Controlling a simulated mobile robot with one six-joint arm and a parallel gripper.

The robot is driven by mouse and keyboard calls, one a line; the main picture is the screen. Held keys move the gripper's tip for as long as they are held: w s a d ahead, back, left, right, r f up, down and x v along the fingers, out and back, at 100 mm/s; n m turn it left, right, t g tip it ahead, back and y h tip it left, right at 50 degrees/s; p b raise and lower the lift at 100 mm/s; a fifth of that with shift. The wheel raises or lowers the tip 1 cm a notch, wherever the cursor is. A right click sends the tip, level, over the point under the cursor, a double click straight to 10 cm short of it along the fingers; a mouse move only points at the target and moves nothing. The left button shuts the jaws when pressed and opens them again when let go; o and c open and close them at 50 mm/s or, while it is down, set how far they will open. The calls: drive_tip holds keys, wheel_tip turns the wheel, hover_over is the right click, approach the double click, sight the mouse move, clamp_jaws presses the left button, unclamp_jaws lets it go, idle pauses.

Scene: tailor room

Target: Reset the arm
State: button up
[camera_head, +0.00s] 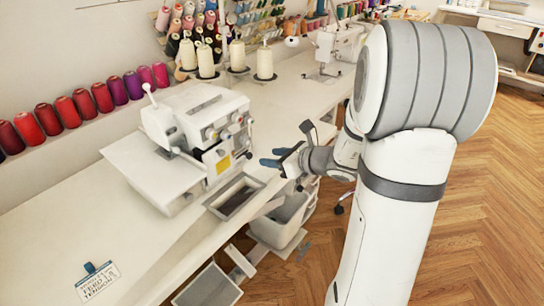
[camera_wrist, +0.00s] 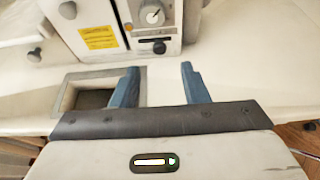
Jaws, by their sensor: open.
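My gripper (camera_head: 274,158) is at the right side of the white overlock sewing machine (camera_head: 200,130), above the front edge of the table. Its two blue fingers are apart with nothing between them, as the wrist view (camera_wrist: 157,85) shows. The wrist view also shows the machine's front (camera_wrist: 110,25), with a yellow label and a dial, just beyond the fingers. My arm reaches in from the right of the head view, bent at the elbow.
A rectangular opening (camera_head: 218,212) lies in the table (camera_head: 150,235) in front of the machine. A grey bin (camera_head: 272,232) stands below. A tag (camera_head: 98,282) lies at the table's near left. Thread spools (camera_head: 80,103) line the wall. Another sewing machine (camera_head: 333,45) stands farther back. Wooden floor lies open at right.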

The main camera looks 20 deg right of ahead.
drive_tip(key=s+a+r+n+g+p, duration=0.3)
drive_tip(key=s+a+r+n+g, duration=0.15)
drive_tip(key=s+n, duration=0.3)
drive_tip(key=s+a+r+n+g+p, duration=0.3)
drive_tip(key=s+a+r+n+p, duration=0.15)
drive_tip(key=s+n, duration=0.35)
drive_tip(key=s+d+r+n+h+p, duration=0.4)
drive_tip(key=s+d+r+n+h, duration=0.1)
drive_tip(key=n, duration=0.8)
drive_tip(key=s+r+h, duration=0.1)
drive_tip(key=s+h, duration=0.1)
drive_tip(key=s, duration=0.1)
drive_tip(key=shift+g+h, duration=0.35)
drive_tip(key=shift+h, duration=0.05)
drive_tip(key=shift+d, duration=0.1)
drive_tip(key=shift+c, duration=0.5)
idle(1.2)
